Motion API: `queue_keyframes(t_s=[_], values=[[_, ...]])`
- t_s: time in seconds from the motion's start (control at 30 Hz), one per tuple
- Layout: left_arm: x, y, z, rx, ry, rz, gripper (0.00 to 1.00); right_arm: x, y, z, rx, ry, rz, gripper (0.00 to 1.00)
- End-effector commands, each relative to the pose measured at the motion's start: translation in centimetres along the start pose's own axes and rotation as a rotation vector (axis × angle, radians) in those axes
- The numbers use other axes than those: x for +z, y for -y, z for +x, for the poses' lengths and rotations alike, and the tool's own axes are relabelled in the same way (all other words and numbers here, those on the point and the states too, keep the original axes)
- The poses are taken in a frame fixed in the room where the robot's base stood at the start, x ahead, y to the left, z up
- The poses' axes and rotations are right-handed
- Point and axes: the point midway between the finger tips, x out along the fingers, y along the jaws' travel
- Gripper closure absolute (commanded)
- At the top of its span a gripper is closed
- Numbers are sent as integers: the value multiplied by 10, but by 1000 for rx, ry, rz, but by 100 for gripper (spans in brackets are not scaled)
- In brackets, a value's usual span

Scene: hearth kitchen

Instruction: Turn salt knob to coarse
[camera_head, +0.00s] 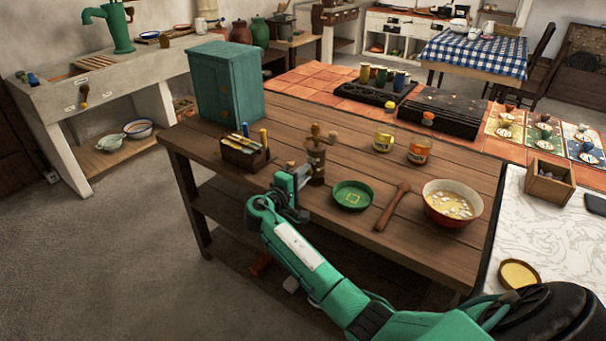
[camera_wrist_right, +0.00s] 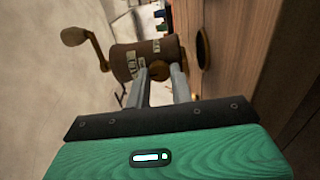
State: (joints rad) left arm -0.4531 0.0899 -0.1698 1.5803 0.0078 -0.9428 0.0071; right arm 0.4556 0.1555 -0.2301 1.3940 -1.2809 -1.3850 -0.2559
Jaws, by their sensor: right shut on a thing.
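The salt mill (camera_head: 316,162), a dark brown cylinder with a crank on top, stands upright near the front edge of the wooden table. In the right wrist view the mill (camera_wrist_right: 128,62) lies sideways across the picture, with pale labels on its body and its crank to the left. My right gripper (camera_head: 302,176) is at the mill's left side. In the wrist view its two grey fingers (camera_wrist_right: 160,72) reach to a small brown knob (camera_wrist_right: 178,74) low on the mill and are shut on it. The fingers partly hide the knob, and I cannot read its setting. My left gripper is not in view.
A box of utensils (camera_head: 246,155) stands left of the mill, with a teal cabinet (camera_head: 224,82) behind. A green dish (camera_head: 352,195), a wooden mallet (camera_head: 391,207) and a red bowl (camera_head: 450,203) lie to the right. Jars (camera_head: 419,151) stand farther back.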

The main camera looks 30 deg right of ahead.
Motion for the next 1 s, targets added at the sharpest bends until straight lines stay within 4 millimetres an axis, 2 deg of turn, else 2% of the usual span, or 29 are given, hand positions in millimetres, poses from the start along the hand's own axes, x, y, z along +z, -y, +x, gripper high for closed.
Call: queue_keyframes(t_s=[0.3,0.33,0.43,0.77,0.87,1.0], values=[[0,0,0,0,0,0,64,0,1,0,-1,0,-2,100],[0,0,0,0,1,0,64,0,1,0,-1,0,-2,73],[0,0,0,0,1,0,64,0,1,0,-1,0,-1,55],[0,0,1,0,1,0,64,0,1,-3,-1,-1,0,55],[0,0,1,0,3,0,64,-1,1,-13,-2,-3,1,55],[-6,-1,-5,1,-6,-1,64,-1,3,-40,-3,-3,1,55]])
